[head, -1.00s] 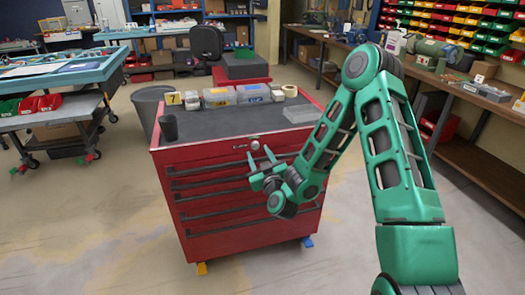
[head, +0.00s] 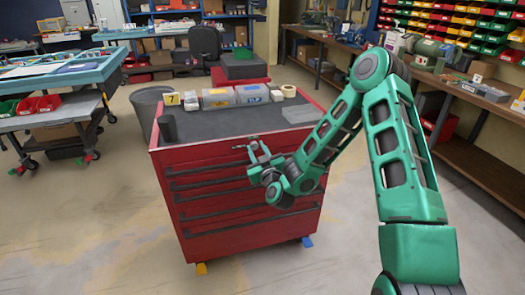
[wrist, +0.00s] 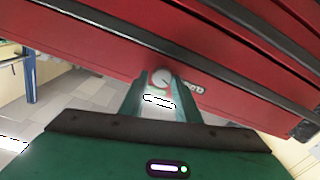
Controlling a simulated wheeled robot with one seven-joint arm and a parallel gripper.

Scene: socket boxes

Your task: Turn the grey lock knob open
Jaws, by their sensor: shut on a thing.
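The grey lock knob (wrist: 161,77) sits on the front of the red tool cabinet (head: 215,205), near its top edge. In the wrist view it is a round pale disc between the tips of my gripper's two green fingers. My gripper (wrist: 160,85) is shut on it. Part of a printed word, upside down, shows beside the knob on the red front. In the head view my gripper (head: 256,148) is at the cabinet's upper front and largely hides the knob.
A grey waste bin (head: 150,105) is behind the cabinet's left side. The floor in front is clear.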

